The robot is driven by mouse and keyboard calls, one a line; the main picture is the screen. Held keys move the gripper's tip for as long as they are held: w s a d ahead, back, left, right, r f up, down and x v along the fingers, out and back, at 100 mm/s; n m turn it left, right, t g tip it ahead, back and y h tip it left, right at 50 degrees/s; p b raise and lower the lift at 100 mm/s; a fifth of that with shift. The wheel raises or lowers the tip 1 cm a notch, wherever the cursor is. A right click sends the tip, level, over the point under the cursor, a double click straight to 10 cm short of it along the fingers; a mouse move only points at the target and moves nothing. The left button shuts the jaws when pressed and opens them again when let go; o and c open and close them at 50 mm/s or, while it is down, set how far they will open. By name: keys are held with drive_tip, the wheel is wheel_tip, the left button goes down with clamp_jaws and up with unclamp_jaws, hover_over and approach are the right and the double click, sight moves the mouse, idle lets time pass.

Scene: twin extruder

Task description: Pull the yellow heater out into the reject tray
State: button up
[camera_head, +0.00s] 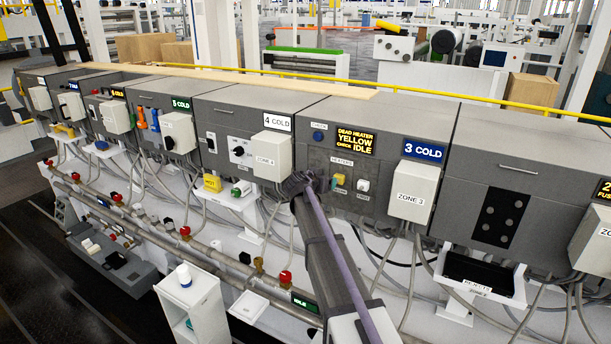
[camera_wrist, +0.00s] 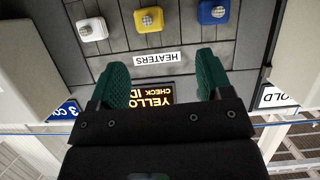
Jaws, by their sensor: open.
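The yellow heater (camera_head: 339,180) sits in the grey panel under the HEATERS label, left of a white heater (camera_head: 362,185). In the wrist view the picture is upside down; the yellow heater (camera_wrist: 148,19) is between the white heater (camera_wrist: 92,28) and a blue heater (camera_wrist: 212,11). My gripper (camera_wrist: 162,62) is open and empty, its green fingers apart, short of the heaters. In the head view my gripper (camera_head: 298,184) is left of the yellow heater; the blue heater is not clear there.
A display (camera_head: 355,142) reads DEAD HEATER YELLOW CHECK IDLE. The ZONE 3 box (camera_head: 413,193) and ZONE 4 box (camera_head: 271,155) jut out beside the panel. A blue CHECK button (camera_head: 318,135) is above. Grey cables hang below. A yellow HOT block (camera_head: 212,183) stands left.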

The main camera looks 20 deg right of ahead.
sight(338, 179)
drive_tip(key=b+x, duration=0.1)
drive_tip(key=x, duration=0.2)
drive_tip(key=b+x, duration=0.1)
drive_tip(key=x, duration=0.2)
drive_tip(key=s+d+b+x, duration=0.1)
drive_tip(key=b+x, duration=0.1)
drive_tip(key=x, duration=0.2)
drive_tip(key=shift+f, duration=0.15)
drive_tip(key=shift+w+d, duration=0.1)
drive_tip(key=shift+d, duration=0.2)
drive_tip(key=shift+a, duration=0.1)
drive_tip(key=shift+c, duration=0.2)
drive_tip(key=c, duration=1.1)
drive_tip(key=shift+o, duration=0.2)
drive_tip(key=s+a, duration=0.6)
drive_tip(key=shift+a, duration=0.35)
drive_tip(key=shift+s, duration=0.1)
